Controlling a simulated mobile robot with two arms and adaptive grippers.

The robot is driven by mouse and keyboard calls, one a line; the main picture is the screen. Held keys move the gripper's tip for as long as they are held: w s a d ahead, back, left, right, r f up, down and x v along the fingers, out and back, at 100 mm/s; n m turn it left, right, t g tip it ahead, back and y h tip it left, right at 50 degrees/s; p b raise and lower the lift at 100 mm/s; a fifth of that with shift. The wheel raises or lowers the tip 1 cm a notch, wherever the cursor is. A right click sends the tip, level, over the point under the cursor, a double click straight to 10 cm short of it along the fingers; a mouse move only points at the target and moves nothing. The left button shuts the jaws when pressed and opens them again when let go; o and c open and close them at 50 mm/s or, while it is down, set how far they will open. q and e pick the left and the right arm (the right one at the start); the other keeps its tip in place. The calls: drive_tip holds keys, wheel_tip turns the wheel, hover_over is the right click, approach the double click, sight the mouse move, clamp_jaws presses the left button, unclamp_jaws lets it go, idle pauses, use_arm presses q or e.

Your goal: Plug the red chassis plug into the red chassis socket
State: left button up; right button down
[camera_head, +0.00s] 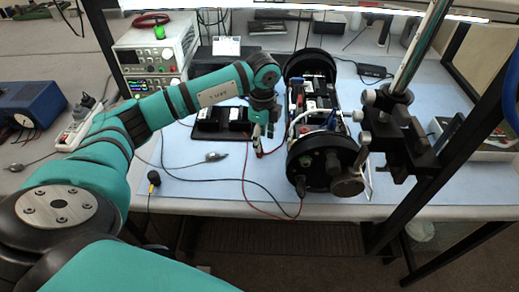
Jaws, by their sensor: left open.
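My left gripper (263,129) points down over the blue mat, just left of the round-ended chassis (318,160). It is open. A small red and pale piece (259,152), probably the red chassis plug, is just below its fingertips; I cannot tell whether they touch it. A thin red lead (246,190) runs from near there down the mat toward the chassis's near end. The black near end plate carries small round connectors, one of them greenish (305,161). The red chassis socket is too small to make out for sure. My right gripper is not in view.
A black tray with dark blocks (208,122) lies left of the gripper. A power supply (150,55) stands at the back left. A metal stand with a clamp (395,115) rises close to the chassis's right. Loose cables cross the mat (195,185).

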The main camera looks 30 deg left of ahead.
use_arm(q)
drive_tip(key=shift+f, duration=0.1)
drive_tip(key=f, duration=0.1)
drive_tip(key=f+p, duration=0.1)
drive_tip(key=f, duration=0.1)
drive_tip(key=f+p, duration=0.1)
drive_tip(key=shift+s+a+f, duration=0.15)
drive_tip(key=shift+a, duration=0.2)
drive_tip(key=shift+f, duration=0.35)
clamp_jaws()
drive_tip(key=shift+r, duration=0.1)
